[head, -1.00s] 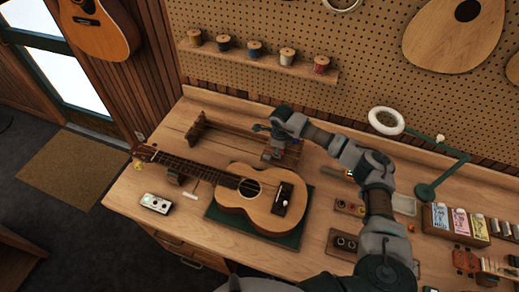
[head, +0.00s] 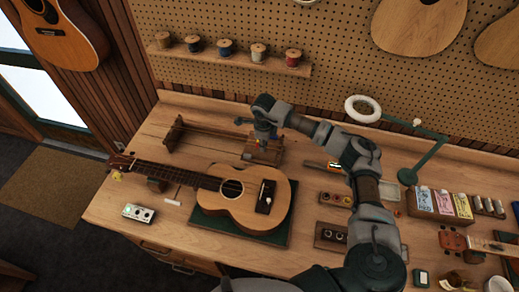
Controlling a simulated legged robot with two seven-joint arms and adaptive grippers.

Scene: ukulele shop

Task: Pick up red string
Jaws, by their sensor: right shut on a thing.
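My right gripper (head: 262,141) is at the right end of a low wooden rack (head: 174,134) with thin strings stretched along it, behind the ukulele. It points down and is shut, with a small red bit, the red string (head: 262,143), at its fingertips. The string is tiny here, and most of it cannot be made out. My left gripper is not in view.
A ukulele (head: 222,205) lies on a dark green mat (head: 277,237) in front of the rack. A lamp with a white ring (head: 363,108) stands at the right. Spools (head: 226,47) line a shelf (head: 175,52) above. A small white device (head: 139,213) lies front left.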

